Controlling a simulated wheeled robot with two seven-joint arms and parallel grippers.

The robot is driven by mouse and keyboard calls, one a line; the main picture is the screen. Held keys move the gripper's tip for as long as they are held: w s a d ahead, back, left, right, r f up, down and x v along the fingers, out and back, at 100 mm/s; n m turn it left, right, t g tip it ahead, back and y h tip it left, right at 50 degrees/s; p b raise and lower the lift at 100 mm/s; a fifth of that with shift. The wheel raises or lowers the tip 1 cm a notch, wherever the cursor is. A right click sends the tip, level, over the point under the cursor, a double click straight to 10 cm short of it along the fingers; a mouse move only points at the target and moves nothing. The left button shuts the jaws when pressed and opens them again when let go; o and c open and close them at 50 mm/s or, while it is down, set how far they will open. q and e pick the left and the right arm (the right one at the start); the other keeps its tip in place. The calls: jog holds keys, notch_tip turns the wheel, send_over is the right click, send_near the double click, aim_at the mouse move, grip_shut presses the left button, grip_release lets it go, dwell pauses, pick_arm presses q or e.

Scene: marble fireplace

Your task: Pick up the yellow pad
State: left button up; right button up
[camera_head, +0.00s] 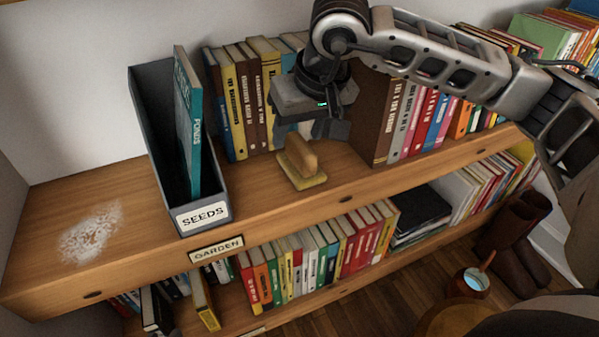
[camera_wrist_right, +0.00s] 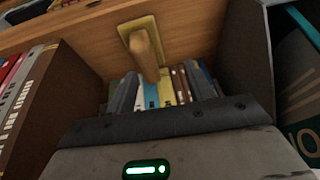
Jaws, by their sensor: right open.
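The yellow pad (camera_head: 308,182) lies on the upper wooden shelf, with a tan block-shaped handle (camera_head: 298,158) standing up from it. It also shows at the top of the right wrist view (camera_wrist_right: 128,28), its handle pointing down the picture. My right gripper (camera_head: 313,125) is above and behind the pad in the head view, near the row of books, and apart from it. In the right wrist view the gripper (camera_wrist_right: 163,88) has its fingers spread with nothing held between them. My left gripper is not in view.
A grey file box labelled SEEDS (camera_head: 203,216) with a teal book stands left of the pad. Books (camera_head: 235,105) line the back, and a thick brown book (camera_head: 371,120) stands to the right. A white powdery smudge (camera_head: 90,235) marks the otherwise clear shelf left of the box.

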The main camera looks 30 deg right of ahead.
aim_at(301, 143)
jog(key=shift+w+d+h, duration=0.25)
jog(key=shift+d+h, duration=0.05)
jog(key=shift+d, duration=0.5)
jog(key=shift+w+d+f, duration=0.15)
jog(key=shift+w+f, duration=0.05)
jog(key=shift+f, duration=0.05)
jog(key=x, duration=0.2)
jog(key=b+x, duration=0.1)
jog(key=x, duration=0.3)
jog(key=shift+w+d+b, duration=0.1)
jog(key=shift+w+b, duration=0.2)
jog(key=shift+b, duration=0.1)
jog(key=c, duration=1.1)
